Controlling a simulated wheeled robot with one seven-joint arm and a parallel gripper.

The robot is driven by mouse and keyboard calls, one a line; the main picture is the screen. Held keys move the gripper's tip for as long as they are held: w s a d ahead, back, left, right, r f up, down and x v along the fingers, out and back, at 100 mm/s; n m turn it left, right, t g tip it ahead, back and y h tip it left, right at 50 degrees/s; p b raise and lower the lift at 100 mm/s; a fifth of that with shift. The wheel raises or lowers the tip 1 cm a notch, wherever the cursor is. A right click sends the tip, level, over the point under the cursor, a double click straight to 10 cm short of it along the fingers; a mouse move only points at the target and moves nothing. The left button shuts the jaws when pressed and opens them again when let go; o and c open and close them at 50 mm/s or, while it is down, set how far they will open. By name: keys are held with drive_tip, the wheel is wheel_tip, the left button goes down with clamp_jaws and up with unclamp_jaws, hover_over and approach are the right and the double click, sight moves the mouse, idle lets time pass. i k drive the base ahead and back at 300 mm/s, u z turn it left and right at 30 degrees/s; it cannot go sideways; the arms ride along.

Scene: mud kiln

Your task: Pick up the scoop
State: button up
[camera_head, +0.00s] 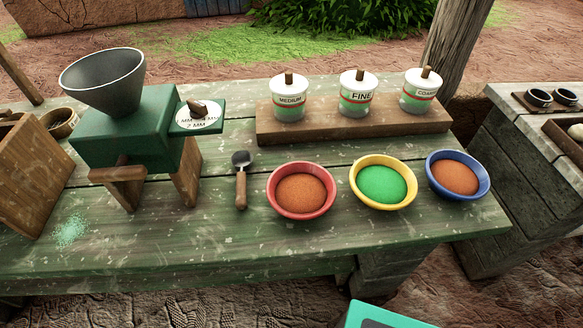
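The scoop (241,179) lies on the green wooden table (330,236) in the head view. Its small dark metal bowl points away from me and its brown wooden handle points toward the front edge. It lies between the green grinder (128,130) on the left and the red bowl (301,190) on the right, apart from both. My gripper is not in view.
A yellow bowl (383,182) and a blue bowl (457,175) stand right of the red one. Several labelled jars stand on a wooden board (345,125) behind. The table in front of the scoop is clear.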

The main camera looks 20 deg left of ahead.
sight(242, 160)
drive_tip(key=z, duration=1.55)
drive_tip(key=k, duration=2.25)
drive_tip(key=u, duration=0.6)
drive_tip(key=i, duration=0.65)
drive_tip(key=u, duration=0.15)
